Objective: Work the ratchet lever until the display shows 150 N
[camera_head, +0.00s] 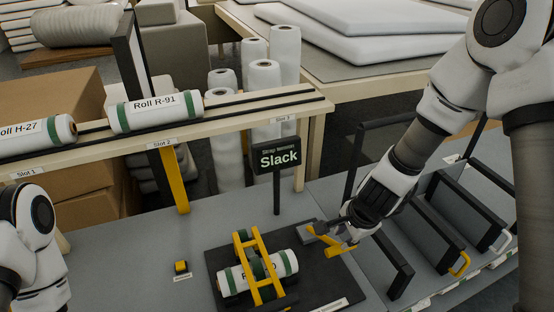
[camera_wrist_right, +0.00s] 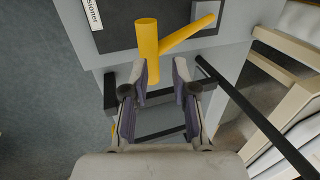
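The display (camera_head: 279,157) on a dark post reads "Slack", with a small line above it. Below it a white roll with green bands (camera_head: 232,281) lies on a dark base plate (camera_head: 330,285), with yellow straps (camera_head: 262,268) across it. The yellow ratchet lever (camera_head: 341,249) is at the plate's right side, by my right gripper (camera_head: 338,232). In the right wrist view the lever (camera_wrist_right: 147,45) stands near the left fingertip, and the right gripper (camera_wrist_right: 160,72) is open with a gap between its fingers. Whether a finger touches the lever I cannot tell. My left gripper is out of view.
A shelf holds Roll R-91 (camera_head: 155,111) and Roll H-27 (camera_head: 35,136); its Slot 3 end is empty. A small yellow-and-black item (camera_head: 181,267) sits left of the plate. Dark racks (camera_head: 440,230) stand at right, close to my right arm.

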